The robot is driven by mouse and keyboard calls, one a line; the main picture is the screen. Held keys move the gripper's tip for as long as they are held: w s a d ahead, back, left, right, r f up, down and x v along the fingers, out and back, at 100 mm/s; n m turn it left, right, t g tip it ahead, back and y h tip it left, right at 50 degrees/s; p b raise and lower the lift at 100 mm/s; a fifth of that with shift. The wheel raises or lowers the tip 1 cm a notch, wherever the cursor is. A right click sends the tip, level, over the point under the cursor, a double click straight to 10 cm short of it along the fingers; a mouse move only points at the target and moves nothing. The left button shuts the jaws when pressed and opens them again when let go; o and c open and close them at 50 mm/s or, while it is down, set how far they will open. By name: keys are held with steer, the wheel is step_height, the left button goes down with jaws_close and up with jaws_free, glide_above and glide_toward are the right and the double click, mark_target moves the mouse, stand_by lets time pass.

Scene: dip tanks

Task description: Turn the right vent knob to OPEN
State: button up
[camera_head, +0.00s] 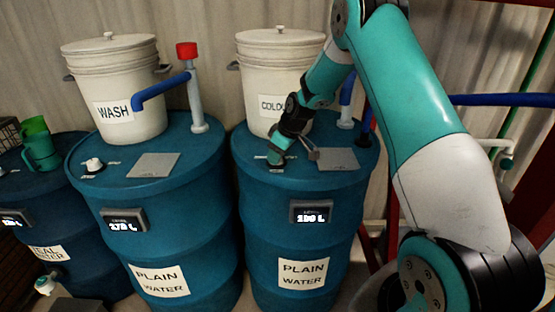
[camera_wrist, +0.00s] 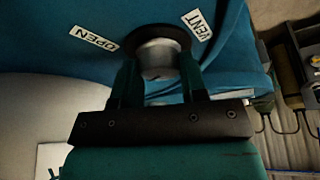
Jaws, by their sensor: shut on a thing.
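The right vent knob (camera_wrist: 158,58) shows in the wrist view as a pale round cap on a dark ring, on the blue top of the right drum (camera_head: 250,215). My gripper (camera_wrist: 159,78) has one finger on each side of the knob and is shut on it. An OPEN label (camera_wrist: 93,38) lies to the left of the knob and a VENT label (camera_wrist: 198,24) to the upper right. I cannot tell which way the knob points. In the head view my gripper (camera_head: 276,157) reaches the drum's top at its left front, and it hides the knob.
A white COLOUR bucket (camera_head: 262,80) stands close behind my gripper. A grey plate (camera_head: 338,159) lies to its right. The middle drum (camera_head: 155,225) carries a WASH bucket (camera_head: 117,85), another vent knob (camera_head: 94,164) and a red-topped pipe (camera_head: 188,52). A green jug (camera_head: 40,148) stands far left.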

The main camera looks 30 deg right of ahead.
steer(key=m+h+b, duration=0.1)
steer(key=m, duration=0.2)
steer(key=m+h+b, duration=0.1)
steer(key=m, duration=0.2)
steer(key=shift+a+t+b, duration=0.15)
steer(key=shift+t+b, duration=0.25)
steer(key=m+h, duration=0.1)
steer(key=m, duration=0.2)
steer(key=m+h+b, duration=0.1)
steer(key=m, duration=0.2)
steer(key=shift+g+h, duration=0.3)
steer(key=shift+g, duration=0.1)
steer(key=shift+m, duration=0.3)
steer(key=o, duration=0.9)
steer(key=shift+r, duration=0.1)
steer(key=b+v, duration=0.3)
steer(key=v, duration=1.4)
steer(key=shift+r, duration=0.2)
steer(key=shift+a, duration=0.1)
